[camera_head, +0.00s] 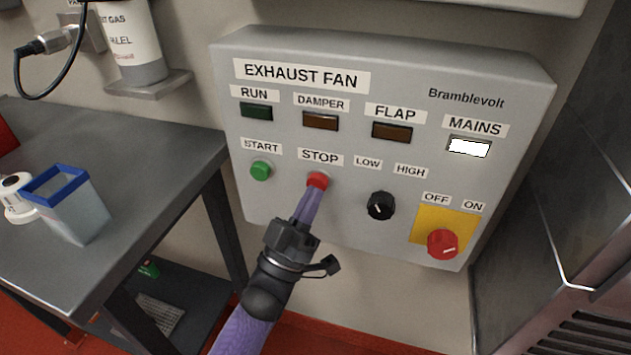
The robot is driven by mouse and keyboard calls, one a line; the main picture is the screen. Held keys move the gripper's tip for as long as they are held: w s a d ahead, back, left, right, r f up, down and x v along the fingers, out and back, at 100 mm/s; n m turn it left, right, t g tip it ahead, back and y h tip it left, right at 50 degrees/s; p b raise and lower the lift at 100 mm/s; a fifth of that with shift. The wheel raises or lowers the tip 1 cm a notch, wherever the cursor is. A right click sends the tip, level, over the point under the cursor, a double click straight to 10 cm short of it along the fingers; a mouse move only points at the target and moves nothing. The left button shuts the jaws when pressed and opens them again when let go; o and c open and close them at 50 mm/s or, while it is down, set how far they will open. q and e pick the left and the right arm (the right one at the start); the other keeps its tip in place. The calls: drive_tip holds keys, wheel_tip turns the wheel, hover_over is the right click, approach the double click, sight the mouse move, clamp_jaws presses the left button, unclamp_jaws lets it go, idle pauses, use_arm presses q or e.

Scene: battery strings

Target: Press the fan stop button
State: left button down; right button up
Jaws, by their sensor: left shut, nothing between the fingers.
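The exhaust fan panel (340,225) is a grey box on the wall. Its red STOP button (318,179) sits below the STOP label, right of the green START button (260,171). My left gripper (314,190) is shut and empty, with its purple fingers pointing up at the STOP button. The fingertips overlap the button's lower edge; I cannot tell whether they touch it or whether it is pushed in. The RUN lamp (256,112) looks dark green, and the MAINS lamp (469,147) is lit white. My right gripper is not in view.
A black LOW/HIGH knob (380,206) and a red OFF/ON rotary switch (443,243) on a yellow plate are to the right. A dark table (150,150) on the left holds a blue-rimmed clear container (80,215). A metal cabinet (560,220) stands at right.

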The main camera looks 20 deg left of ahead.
use_arm(q)
drive_tip(key=shift+s, duration=0.55)
drive_tip(key=s+p, duration=0.3)
drive_tip(key=s, duration=0.2)
drive_tip(key=shift+a, duration=0.1)
idle(0.6)
